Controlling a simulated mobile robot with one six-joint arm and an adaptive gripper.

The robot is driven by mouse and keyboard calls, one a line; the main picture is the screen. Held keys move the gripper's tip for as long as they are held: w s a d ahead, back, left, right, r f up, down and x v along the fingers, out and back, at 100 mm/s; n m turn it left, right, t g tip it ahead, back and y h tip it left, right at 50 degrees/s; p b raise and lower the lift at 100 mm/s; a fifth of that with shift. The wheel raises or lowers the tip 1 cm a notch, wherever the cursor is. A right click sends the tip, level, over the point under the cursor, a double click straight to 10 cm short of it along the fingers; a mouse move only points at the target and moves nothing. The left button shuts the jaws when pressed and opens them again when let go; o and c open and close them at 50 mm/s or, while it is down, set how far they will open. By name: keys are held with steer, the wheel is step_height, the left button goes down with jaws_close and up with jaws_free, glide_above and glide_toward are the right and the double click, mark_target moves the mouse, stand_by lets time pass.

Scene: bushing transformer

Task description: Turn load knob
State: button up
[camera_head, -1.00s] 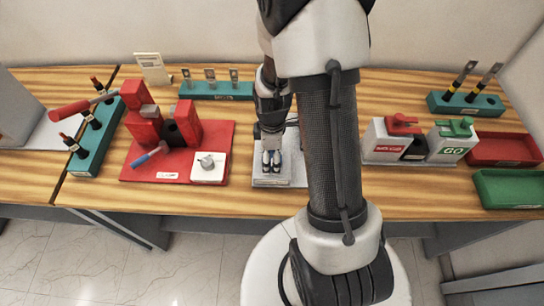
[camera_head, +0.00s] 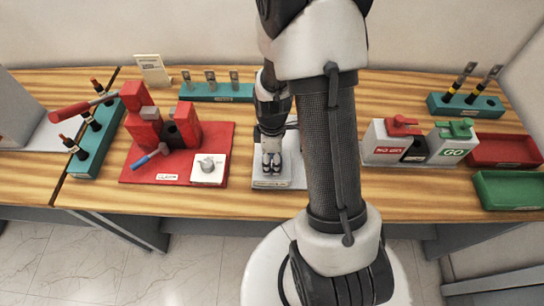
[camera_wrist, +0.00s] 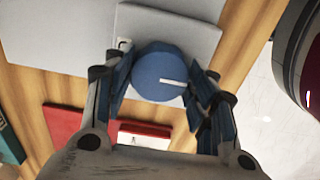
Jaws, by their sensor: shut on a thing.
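A round blue knob (camera_wrist: 160,72) with a white pointer line shows in the wrist view, on a light grey plate (camera_wrist: 185,35). The line points to the right in that picture. My gripper (camera_wrist: 160,85) has one finger on each side of the knob and is shut on it. In the head view my gripper (camera_head: 271,161) points down over the grey plate (camera_head: 262,184), and the knob is hidden there.
To the left is a red clamp base (camera_head: 135,172) with a white panel and grey knob (camera_head: 207,166). To the right stand NO GO (camera_head: 386,150) and GO (camera_head: 452,148) boxes, with red (camera_head: 505,164) and green (camera_head: 512,204) trays. A teal tool rack (camera_head: 217,97) stands behind.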

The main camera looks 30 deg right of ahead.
steer(key=shift+m, duration=0.5)
steer(key=m, duration=0.3)
steer(key=shift+m, duration=0.4)
steer(key=m+b, duration=0.1)
steer(key=m, duration=1.4)
steer(key=shift+m, duration=0.4)
steer(key=o, duration=1)
